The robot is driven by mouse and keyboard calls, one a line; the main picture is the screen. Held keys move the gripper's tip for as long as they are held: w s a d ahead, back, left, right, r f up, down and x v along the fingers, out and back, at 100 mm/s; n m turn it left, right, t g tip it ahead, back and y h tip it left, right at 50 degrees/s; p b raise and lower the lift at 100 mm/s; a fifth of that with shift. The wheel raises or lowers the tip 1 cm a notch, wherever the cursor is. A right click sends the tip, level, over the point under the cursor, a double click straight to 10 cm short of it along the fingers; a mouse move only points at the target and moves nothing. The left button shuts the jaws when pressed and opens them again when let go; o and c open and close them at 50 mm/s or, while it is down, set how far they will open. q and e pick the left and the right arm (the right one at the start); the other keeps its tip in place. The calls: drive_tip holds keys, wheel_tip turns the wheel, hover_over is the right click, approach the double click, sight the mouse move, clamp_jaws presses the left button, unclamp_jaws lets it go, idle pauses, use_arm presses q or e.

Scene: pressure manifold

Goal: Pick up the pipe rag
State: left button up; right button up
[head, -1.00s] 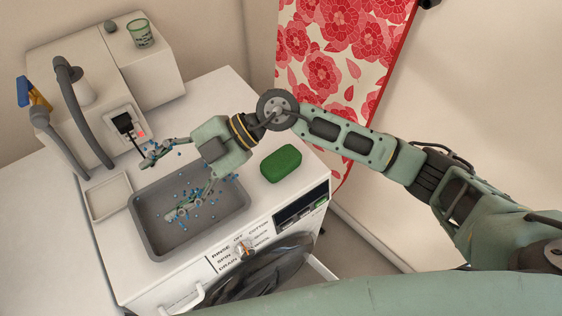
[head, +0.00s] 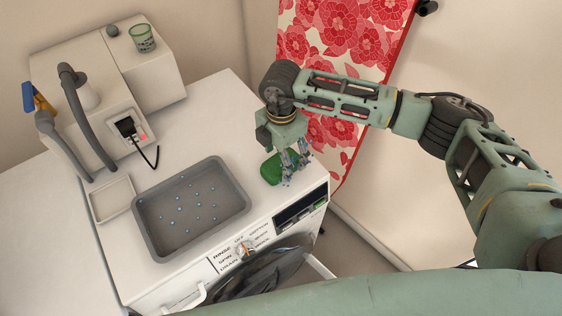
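A green pad with rounded corners (head: 271,171), the only cloth-like thing on the washer top and perhaps the pipe rag, lies right of the grey tray. My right gripper (head: 296,172) points down at its right side, with its fingers overlapping the pad in the head view. Part of the pad is hidden behind the fingers. Blue droplets show on the fingers. I cannot tell whether the fingers touch the pad or how far apart they are. My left gripper is not in view.
The grey tray (head: 240,208) holds scattered blue droplets. A small pale tray (head: 97,217) sits left of it. Hoses (head: 88,118) and a white unit with a green cup (head: 142,38) stand behind. A red floral cloth (head: 340,60) hangs behind my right arm.

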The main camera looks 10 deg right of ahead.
drive_tip(key=shift+f, duration=1.45)
drive_tip(key=shift+c, duration=0.5)
drive_tip(key=c, duration=1.1)
